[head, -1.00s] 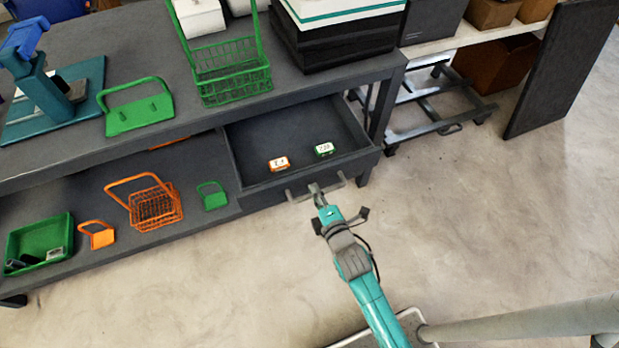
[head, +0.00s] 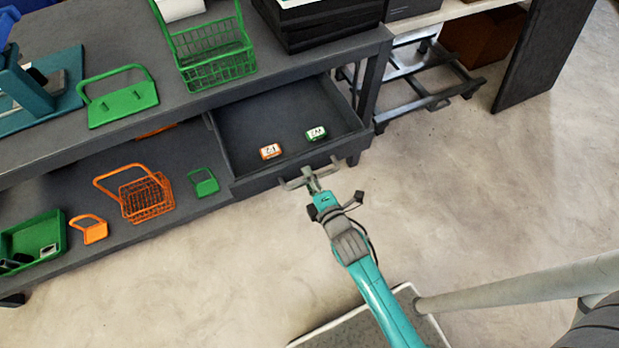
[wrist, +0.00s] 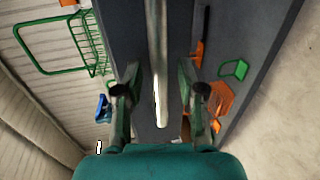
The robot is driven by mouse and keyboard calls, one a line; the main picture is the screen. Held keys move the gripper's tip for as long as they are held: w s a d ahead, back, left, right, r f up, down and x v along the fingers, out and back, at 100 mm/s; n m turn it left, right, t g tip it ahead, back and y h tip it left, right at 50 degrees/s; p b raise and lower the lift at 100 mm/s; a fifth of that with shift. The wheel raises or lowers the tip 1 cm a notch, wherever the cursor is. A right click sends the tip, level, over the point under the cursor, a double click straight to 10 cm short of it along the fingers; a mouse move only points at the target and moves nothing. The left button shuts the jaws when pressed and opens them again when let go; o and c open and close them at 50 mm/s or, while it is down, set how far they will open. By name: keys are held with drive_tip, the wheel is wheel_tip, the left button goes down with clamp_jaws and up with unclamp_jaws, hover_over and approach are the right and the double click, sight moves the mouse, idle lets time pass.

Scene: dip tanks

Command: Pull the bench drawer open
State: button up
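The bench drawer (head: 272,119) is pulled out from under the bench top, its inside showing in the head view. A light grey bar handle (head: 327,169) runs along its front. The handle also shows in the wrist view (wrist: 157,60), running lengthwise between my two fingers. My gripper (head: 312,181) is at the middle of the handle. Its fingers (wrist: 158,75) are apart, one on each side of the bar, with a narrow gap on both sides. An orange tagged item (head: 270,152) and a green tagged item (head: 316,133) lie in the drawer.
The bench top (head: 110,150) holds a green wire basket (head: 218,72) and a green plate with a handle (head: 122,104). The lower shelf holds an orange basket (head: 147,200) and a green tray (head: 35,240). A wheeled rack (head: 430,98) stands right. The floor (head: 470,190) before the drawer is clear.

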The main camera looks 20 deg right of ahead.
drive_tip(key=shift+s, duration=0.1)
drive_tip(key=v, duration=1.1)
drive_tip(key=shift+s, duration=0.4)
drive_tip(key=s+r+m, duration=0.5)
drive_tip(key=s+m, duration=0.4)
drive_tip(key=s, duration=0.2)
drive_tip(key=s+r+m, duration=0.6)
drive_tip(key=s+m, duration=0.3)
drive_tip(key=s, duration=0.2)
drive_tip(key=shift+d+g, duration=0.4)
drive_tip(key=shift+d, duration=0.05)
